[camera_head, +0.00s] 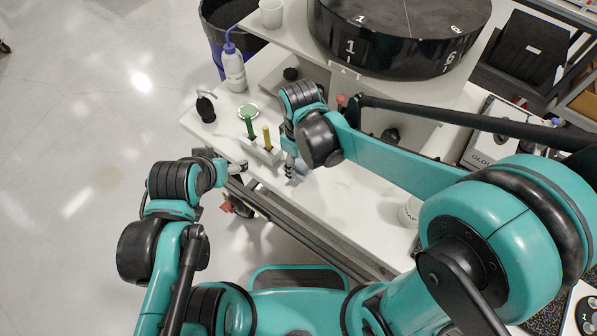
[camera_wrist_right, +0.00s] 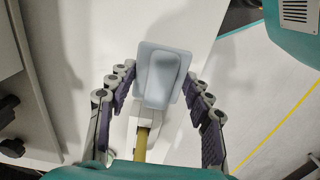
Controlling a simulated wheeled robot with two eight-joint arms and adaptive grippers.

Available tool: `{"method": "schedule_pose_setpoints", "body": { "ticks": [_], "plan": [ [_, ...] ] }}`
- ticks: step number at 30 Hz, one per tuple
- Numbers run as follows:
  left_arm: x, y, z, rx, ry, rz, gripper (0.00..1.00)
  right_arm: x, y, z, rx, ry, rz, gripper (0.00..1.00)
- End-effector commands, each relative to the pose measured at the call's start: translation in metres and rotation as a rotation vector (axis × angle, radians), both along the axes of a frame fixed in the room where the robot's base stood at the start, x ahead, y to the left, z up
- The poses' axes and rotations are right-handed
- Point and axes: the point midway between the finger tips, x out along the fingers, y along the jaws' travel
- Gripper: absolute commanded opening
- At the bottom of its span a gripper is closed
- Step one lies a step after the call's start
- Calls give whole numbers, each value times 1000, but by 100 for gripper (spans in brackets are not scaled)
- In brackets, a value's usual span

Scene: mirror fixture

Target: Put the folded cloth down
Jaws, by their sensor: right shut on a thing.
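The folded cloth (camera_wrist_right: 163,75) is a pale blue-grey flat pad in the right wrist view. My right gripper (camera_wrist_right: 160,83) is shut on it, with a fingertip at each side edge. The right gripper also shows in the head view (camera_head: 290,170), pointing down over the white table just right of the small white holder. The cloth cannot be made out there. How high it is above the table top is hard to tell. My left gripper (camera_head: 240,167) is by the table's front left edge, apart from the cloth; its opening is too small to judge.
The white holder (camera_head: 263,152) carries a green-handled and a yellow-handled tool (camera_head: 267,137). A wash bottle (camera_head: 233,68) and a small black bottle (camera_head: 206,107) stand at the left. A black drum (camera_head: 400,50) stands behind. The table (camera_head: 335,190) is bare right of my right gripper.

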Motion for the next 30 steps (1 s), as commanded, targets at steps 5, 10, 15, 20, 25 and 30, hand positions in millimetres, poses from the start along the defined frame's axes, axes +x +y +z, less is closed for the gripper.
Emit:
{"method": "schedule_pose_setpoints", "body": {
  "ticks": [5,10,15,20,25,30],
  "plan": [
    [0,0,-7,0,0,0,76,1,2,-15,0,0,0,14],
    [0,0,-19,0,0,0,76,1,2,-41,0,0,0,14],
    [0,0,-17,0,0,0,76,1,1,-41,0,0,0,14],
    [0,0,-19,0,0,0,76,1,1,-43,0,0,1,14],
    [0,0,-24,0,0,0,76,1,1,-49,0,0,1,14],
    [0,0,-26,0,0,0,76,0,1,-52,0,1,1,70]
  ]
}}
